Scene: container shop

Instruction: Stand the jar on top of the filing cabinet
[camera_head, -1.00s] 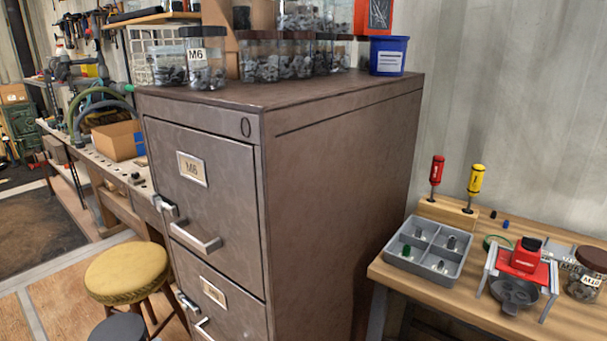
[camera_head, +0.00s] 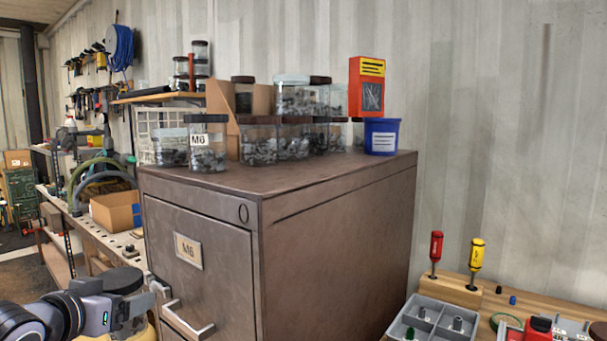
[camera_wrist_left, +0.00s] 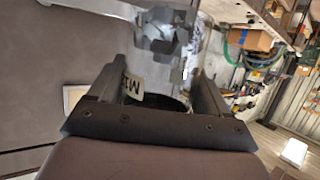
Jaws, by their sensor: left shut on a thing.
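The left gripper (camera_head: 128,308) is in the lower left of the head view, in front of the filing cabinet and below the level of its top. It is shut on a jar, whose dark round lid (camera_head: 118,280) shows above the fingers. In the left wrist view the clear jar (camera_wrist_left: 165,35) sits between the fingers, with metal pieces inside and a partly hidden label starting "M1". The right gripper is not in view.
The top's front strip is bare. A workbench with a grey divided tray (camera_head: 440,320) is at lower right.

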